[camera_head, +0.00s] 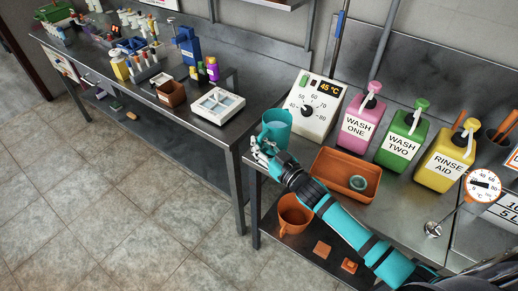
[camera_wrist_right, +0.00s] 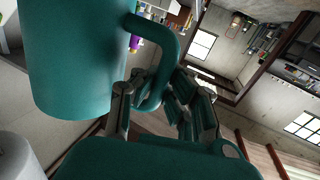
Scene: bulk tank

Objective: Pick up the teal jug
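The teal jug (camera_head: 277,127) stands upright at the left end of the right-hand steel counter, in front of the white dial box. In the right wrist view the jug (camera_wrist_right: 75,60) fills the upper left, with its handle (camera_wrist_right: 168,60) toward the fingers. My right gripper (camera_head: 264,150) is at the near side of the jug. In the wrist view its fingers (camera_wrist_right: 157,108) are apart, one on each side of the handle's lower part, with some gap showing. The jug's base is partly hidden by the gripper in the head view. My left gripper is not in view.
An orange tray (camera_head: 322,181) with a small teal ring-shaped item lies right of the jug. The white dial box (camera_head: 313,105) and pink (camera_head: 360,120), green (camera_head: 402,138) and yellow (camera_head: 447,156) bottles stand behind. An orange pot (camera_head: 293,216) is on the lower shelf.

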